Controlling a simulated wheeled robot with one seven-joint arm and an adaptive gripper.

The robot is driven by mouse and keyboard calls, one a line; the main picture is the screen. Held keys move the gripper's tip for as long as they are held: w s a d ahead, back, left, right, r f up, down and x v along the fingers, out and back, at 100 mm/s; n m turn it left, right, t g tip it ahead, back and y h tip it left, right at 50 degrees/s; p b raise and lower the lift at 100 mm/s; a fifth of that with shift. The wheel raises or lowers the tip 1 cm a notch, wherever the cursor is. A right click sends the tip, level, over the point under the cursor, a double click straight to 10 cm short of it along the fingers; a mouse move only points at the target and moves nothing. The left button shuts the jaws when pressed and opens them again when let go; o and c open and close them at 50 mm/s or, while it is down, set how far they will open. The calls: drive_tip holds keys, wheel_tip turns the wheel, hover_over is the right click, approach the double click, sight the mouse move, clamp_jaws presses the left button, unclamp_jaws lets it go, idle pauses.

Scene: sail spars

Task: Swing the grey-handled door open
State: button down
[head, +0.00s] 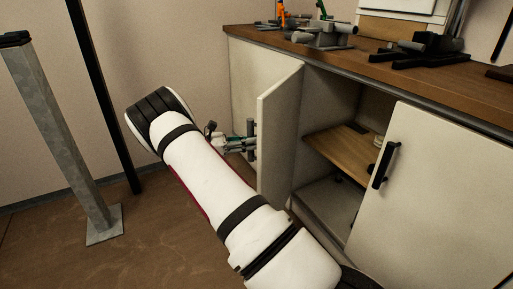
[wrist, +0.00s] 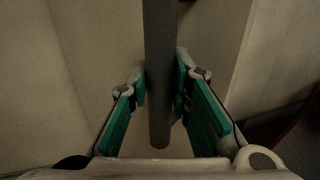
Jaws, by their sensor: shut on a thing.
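The grey-handled door (head: 280,138) is a pale cabinet door standing ajar, swung out from the cabinet front. The open compartment shows to its right. Its grey bar handle (head: 251,133) is upright on the door's outer face and partly hidden by my gripper (head: 244,146). In the wrist view, the handle (wrist: 158,70) runs down between the green-padded fingers of my gripper (wrist: 161,95). They are shut on it near its lower end. My white arm covers the floor and lower cabinet in the head view.
A wooden shelf (head: 340,147) is inside the open compartment. Another pale door (head: 430,200) with a black handle (head: 385,165) stands to the right. The brown worktop (head: 400,78) holds tools and a vise. A metal post (head: 62,135) stands on the floor at left.

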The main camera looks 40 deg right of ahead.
drive_tip(key=w+a+b, duration=0.1)
drive_tip(key=w+b, duration=0.3)
drive_tip(key=w, duration=0.5)
drive_tip(key=shift+w+a+b, duration=0.15)
drive_tip(key=shift+a+b, duration=0.05)
drive_tip(key=shift+b, duration=0.1)
drive_tip(key=c, duration=1.4)
unclamp_jaws()
drive_tip(key=shift+a, duration=0.1)
